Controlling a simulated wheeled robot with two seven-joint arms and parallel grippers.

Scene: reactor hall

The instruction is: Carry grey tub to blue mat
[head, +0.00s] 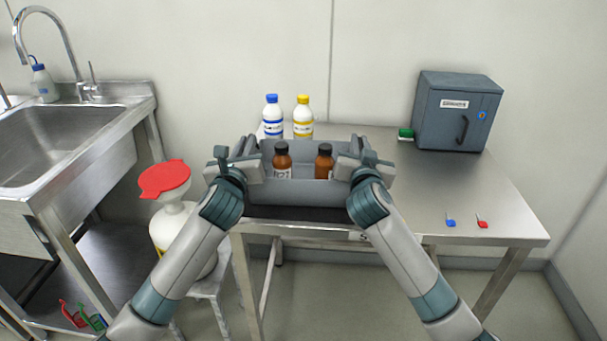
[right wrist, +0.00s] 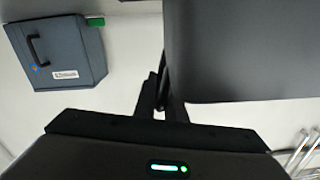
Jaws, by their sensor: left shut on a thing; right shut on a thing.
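The grey tub (head: 292,192) is at the left part of the steel table, between my two grippers, and looks level. It holds two brown bottles with dark caps, (head: 282,160) and (head: 324,162). My left gripper (head: 248,167) is shut on the tub's left end. My right gripper (head: 347,166) is shut on its right end. In the right wrist view the tub (right wrist: 240,50) fills the upper right beside the fingers (right wrist: 160,98). A dark strip shows under the tub's front; I cannot tell whether it is shadow or a mat. No blue mat is plainly visible.
White bottles with a blue cap (head: 272,118) and a yellow cap (head: 303,118) stand behind the tub. A blue-grey cabinet (head: 455,115) and small green item (head: 405,134) are at the back right. Blue and red tags (head: 482,224) lie front right. The table's right middle (head: 430,185) is clear.

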